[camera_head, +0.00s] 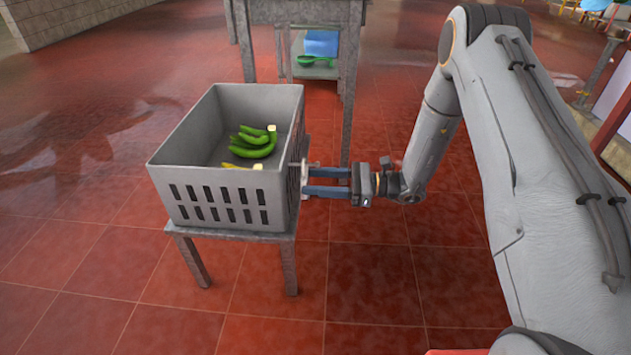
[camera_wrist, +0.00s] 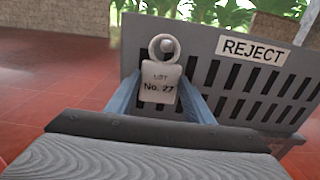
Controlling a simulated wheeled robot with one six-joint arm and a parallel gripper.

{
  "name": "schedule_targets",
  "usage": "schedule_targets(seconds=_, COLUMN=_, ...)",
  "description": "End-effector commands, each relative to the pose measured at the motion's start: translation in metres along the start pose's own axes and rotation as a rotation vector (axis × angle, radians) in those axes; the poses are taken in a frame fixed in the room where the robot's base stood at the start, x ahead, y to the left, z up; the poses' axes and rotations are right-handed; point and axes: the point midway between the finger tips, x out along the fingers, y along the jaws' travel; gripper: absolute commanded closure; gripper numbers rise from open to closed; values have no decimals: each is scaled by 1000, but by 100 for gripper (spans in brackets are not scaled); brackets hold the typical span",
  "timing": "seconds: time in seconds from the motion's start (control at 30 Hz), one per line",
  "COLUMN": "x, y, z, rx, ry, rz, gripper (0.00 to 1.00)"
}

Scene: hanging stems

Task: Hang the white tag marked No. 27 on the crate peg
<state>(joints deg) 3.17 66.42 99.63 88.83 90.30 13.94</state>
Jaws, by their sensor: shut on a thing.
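The white tag (camera_wrist: 159,86) marked "LOT No. 27" is upright between the fingers of my gripper (camera_wrist: 160,100) in the wrist view. My gripper is shut on it. The tag's ring (camera_wrist: 164,48) is in front of the crate wall, and a pale round peg end (camera_wrist: 167,45) shows inside the ring. How far the ring sits along the peg cannot be told. In the head view my gripper (camera_head: 304,187) is at the right side of the grey crate (camera_head: 215,180), with a small white edge of the tag showing at its fingertips. The crate also shows in the wrist view (camera_wrist: 205,48).
The crate has a "REJECT" label (camera_wrist: 252,49) and holds green bananas (camera_head: 255,145) and a yellow piece (camera_head: 240,167). It stands on a small grey table (camera_head: 235,237). A taller grey table (camera_head: 345,85) is behind it. Red floor is clear in front.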

Motion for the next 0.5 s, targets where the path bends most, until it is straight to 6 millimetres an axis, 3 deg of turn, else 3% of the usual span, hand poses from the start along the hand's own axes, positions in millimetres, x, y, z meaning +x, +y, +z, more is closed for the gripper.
schedule_targets(seconds=0.07, x=0, y=0, z=0, rx=0, ry=0, rz=0, gripper=77)
schedule_targets(seconds=0.1, x=0, y=0, z=0, rx=0, ry=0, rz=0, gripper=51)
schedule_targets(seconds=0.23, x=0, y=0, z=0, rx=0, ry=0, rz=0, gripper=31)
schedule_targets(seconds=0.5, x=-1, y=0, z=0, rx=0, ry=0, rz=0, gripper=31)
